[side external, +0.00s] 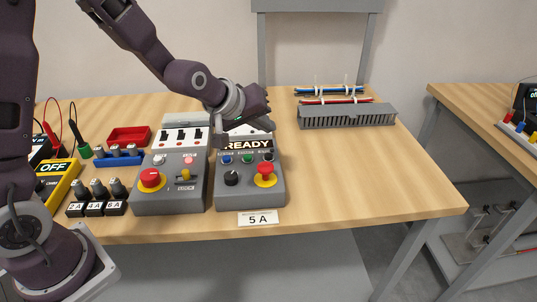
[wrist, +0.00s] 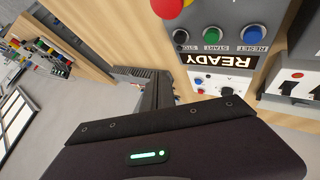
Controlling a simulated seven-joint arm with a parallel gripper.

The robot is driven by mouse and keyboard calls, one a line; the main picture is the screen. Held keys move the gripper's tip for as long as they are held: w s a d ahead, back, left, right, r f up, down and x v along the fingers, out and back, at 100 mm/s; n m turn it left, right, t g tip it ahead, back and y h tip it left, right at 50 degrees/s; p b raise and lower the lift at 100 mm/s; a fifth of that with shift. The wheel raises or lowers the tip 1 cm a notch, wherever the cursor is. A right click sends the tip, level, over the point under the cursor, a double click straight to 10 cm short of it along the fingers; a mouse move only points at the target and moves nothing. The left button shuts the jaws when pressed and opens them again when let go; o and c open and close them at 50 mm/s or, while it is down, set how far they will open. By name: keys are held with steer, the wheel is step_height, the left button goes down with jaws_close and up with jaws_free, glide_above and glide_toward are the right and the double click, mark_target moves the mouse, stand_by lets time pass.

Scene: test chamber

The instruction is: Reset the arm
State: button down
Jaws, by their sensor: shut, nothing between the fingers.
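The grey control box (side external: 250,195) on the right of the pair has a READY display (side external: 247,144), a blue button (side external: 227,160), a green button (side external: 247,159), a black knob and a red mushroom button (side external: 265,170) on a yellow ring. In the wrist view the blue button (wrist: 255,34) is labelled RESET, the green one (wrist: 213,36) START and the black one (wrist: 180,36) STOP. My gripper (side external: 221,140) is shut and empty, pointing down by the left end of the display, apart from the blue button. Its fingers (wrist: 158,92) show in the wrist view.
A second grey box (side external: 171,190) with a red button stands close on the left. Small labelled plugs (side external: 96,198), a yellow OFF meter (side external: 58,180) and a red tray (side external: 128,136) lie further left. A grey wire duct (side external: 348,117) is behind. The table's right side is clear.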

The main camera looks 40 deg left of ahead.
stand_by(0.4)
steer(key=s+r+m+g, duration=0.1)
steer(key=s+r+m, duration=0.1)
steer(key=s+r, duration=0.4)
steer(key=s+r+m+g, duration=0.1)
steer(key=s+r+m, duration=0.15)
steer(key=s, duration=0.55)
steer(key=s+a+r+m+g, duration=0.1)
steer(key=s+m, duration=0.3)
steer(key=s, duration=1.3)
steer(key=shift+s+a+g, duration=0.3)
steer(key=shift+s+a, duration=0.1)
steer(key=shift+a, duration=0.2)
